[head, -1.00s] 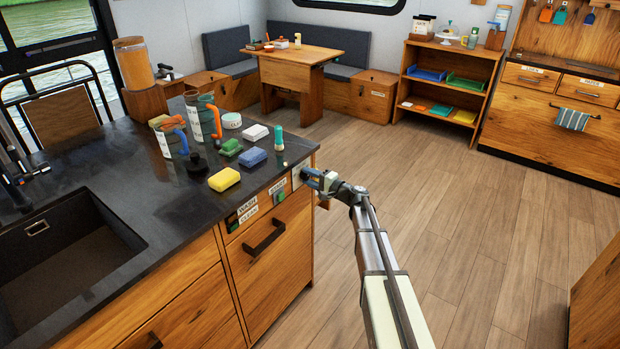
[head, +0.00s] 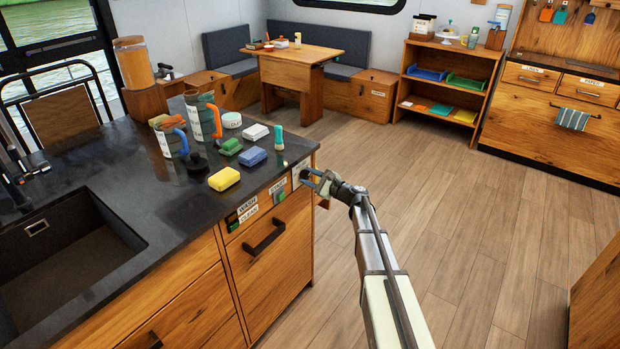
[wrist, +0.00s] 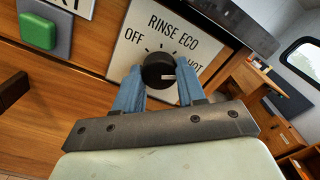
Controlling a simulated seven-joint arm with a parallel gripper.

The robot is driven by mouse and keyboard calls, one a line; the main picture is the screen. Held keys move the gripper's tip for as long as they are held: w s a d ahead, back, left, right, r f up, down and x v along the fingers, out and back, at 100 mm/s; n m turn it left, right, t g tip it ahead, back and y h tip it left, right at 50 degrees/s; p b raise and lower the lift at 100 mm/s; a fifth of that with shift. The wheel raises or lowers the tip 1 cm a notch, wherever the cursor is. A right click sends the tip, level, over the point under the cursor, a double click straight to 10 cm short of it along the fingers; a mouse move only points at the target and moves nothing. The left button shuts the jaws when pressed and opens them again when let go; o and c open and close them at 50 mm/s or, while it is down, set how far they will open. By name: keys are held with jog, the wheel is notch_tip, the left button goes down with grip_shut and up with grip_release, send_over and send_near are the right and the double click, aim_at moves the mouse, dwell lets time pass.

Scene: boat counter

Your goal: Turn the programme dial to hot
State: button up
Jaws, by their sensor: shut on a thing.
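The programme dial (wrist: 158,72) is a round black knob on a white plate (wrist: 172,28) marked OFF, RINSE, ECO and HOT, in the wrist view. Its pale pointer mark faces right, roughly toward the HOT label (wrist: 194,70), which one finger partly covers. My gripper (wrist: 159,82) is shut on the dial, with one blue finger on each side of it. In the head view my gripper (head: 313,178) is at the panel on the counter's front right corner, and hides most of the dial.
A green button (wrist: 38,31) sits on the panel left of the dial plate. A drawer handle (head: 264,236) sticks out below the panel. Sponges, jugs and a green-capped bottle (head: 279,138) stand on the dark counter (head: 170,225) above. The floor to the right is clear.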

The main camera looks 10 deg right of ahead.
jog(key=shift+m, duration=0.6)
jog(key=o, duration=1.1)
jog(key=shift+c, duration=0.2)
jog(key=shift+s+d, duration=0.1)
jog(key=v, duration=1.3)
jog(key=shift+s+d, duration=0.2)
